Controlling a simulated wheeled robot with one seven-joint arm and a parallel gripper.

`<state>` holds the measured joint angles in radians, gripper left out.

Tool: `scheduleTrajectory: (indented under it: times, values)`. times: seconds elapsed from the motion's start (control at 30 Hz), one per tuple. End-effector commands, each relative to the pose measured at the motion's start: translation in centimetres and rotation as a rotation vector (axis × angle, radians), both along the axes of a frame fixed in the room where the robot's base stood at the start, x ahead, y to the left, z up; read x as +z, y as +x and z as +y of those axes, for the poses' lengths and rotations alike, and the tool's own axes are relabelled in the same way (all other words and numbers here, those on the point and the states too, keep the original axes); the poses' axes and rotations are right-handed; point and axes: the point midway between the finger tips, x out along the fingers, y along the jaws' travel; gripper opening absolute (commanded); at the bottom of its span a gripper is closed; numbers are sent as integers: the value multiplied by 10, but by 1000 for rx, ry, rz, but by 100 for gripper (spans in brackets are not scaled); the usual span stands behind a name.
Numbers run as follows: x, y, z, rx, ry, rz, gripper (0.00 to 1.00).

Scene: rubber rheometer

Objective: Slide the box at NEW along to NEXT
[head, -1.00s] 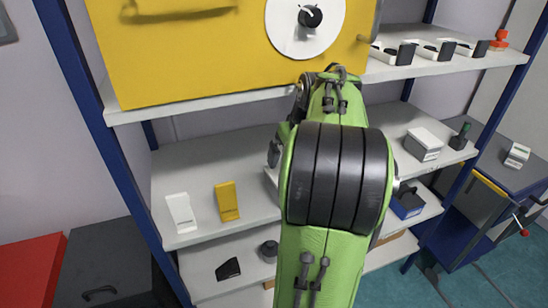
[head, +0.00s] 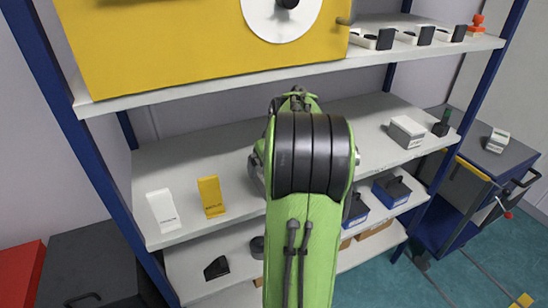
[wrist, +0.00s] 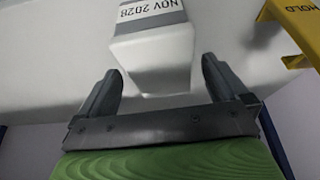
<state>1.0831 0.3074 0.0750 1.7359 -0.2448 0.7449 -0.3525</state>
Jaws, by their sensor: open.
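In the wrist view a white box (wrist: 158,55) with a dark-edged label reading "NOV 2028" lies on a pale shelf surface. My gripper (wrist: 160,72) is open, with one grey finger on each side of the box's near end. A gap shows between each finger and the box, and I see no grip on it. In the head view my green arm hides the gripper and this box. No marker reading NEW or NEXT is legible. A white upright sign (head: 163,211) and a yellow one (head: 211,197) stand left on the middle shelf (head: 190,150).
A yellow part with "HOLD" lettering (wrist: 290,18) stands right of the box in the wrist view. A white-grey box (head: 407,132) sits right on the middle shelf. A yellow machine (head: 160,45) stands above. Blue bins (head: 391,190) are below.

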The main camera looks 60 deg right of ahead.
Motion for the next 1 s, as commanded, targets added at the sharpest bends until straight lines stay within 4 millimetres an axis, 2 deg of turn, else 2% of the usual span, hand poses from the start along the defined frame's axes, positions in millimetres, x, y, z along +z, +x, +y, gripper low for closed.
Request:
scheduleTrajectory:
  times: [0.03, 0.1, 0.3, 0.67, 1.0]
  values:
    - [-13, 3, -1, 1, 3, 3, 100]
    - [-25, 8, -3, 1, 4, 2, 100]
    - [-49, 18, -9, -1, 2, 0, 100]
    - [-54, 20, -10, 0, 0, 0, 100]
    - [-53, 20, -10, -1, 0, 0, 49]
